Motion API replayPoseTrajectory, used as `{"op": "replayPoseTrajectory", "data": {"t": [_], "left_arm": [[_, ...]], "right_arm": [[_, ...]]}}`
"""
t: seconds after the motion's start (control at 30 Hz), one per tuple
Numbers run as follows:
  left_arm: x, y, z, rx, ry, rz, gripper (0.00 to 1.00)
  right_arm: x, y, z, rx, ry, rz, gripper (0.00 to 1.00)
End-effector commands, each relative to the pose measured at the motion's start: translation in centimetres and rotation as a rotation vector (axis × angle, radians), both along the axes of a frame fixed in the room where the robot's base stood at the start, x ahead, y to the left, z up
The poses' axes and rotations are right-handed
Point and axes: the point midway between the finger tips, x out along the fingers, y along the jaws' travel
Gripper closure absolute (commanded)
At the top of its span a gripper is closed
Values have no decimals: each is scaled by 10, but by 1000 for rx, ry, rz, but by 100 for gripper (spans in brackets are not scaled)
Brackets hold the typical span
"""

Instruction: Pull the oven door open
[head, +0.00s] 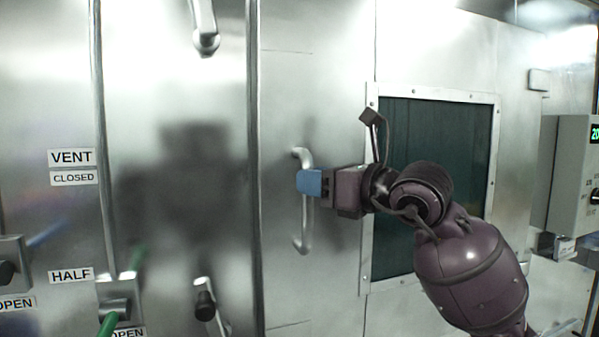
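The oven door (340,80) is a flat metal panel with a dark, framed window (440,150). It looks closed. Its vertical bar handle (305,235) is on the left side of the door. My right gripper (309,182), with blue fingers, is at the middle of the handle and covers part of it. The handle shows above and below the fingers. The fingers overlap in this view, so I cannot tell whether they are closed on the bar or just in front of it. My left gripper is not in view.
Left of the door are metal panels with VENT CLOSED (72,168) and HALF (71,275) labels and several levers, one green (112,322). Another handle (205,35) is at the top. A grey control box (567,175) with a green display stands at the right.

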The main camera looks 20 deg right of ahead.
Motion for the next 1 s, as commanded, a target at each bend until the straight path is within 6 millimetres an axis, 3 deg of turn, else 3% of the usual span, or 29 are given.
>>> {"op": "replayPoseTrajectory", "data": {"t": [0.23,0.63,0.83,1.0], "left_arm": [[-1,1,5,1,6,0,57],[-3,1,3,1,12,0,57],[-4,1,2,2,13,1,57],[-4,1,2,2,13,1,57]], "right_arm": [[22,16,1,1,1,2,68],[27,20,0,-1,-1,1,68],[27,20,0,-1,-1,1,98],[27,20,0,-1,-1,1,100]]}}
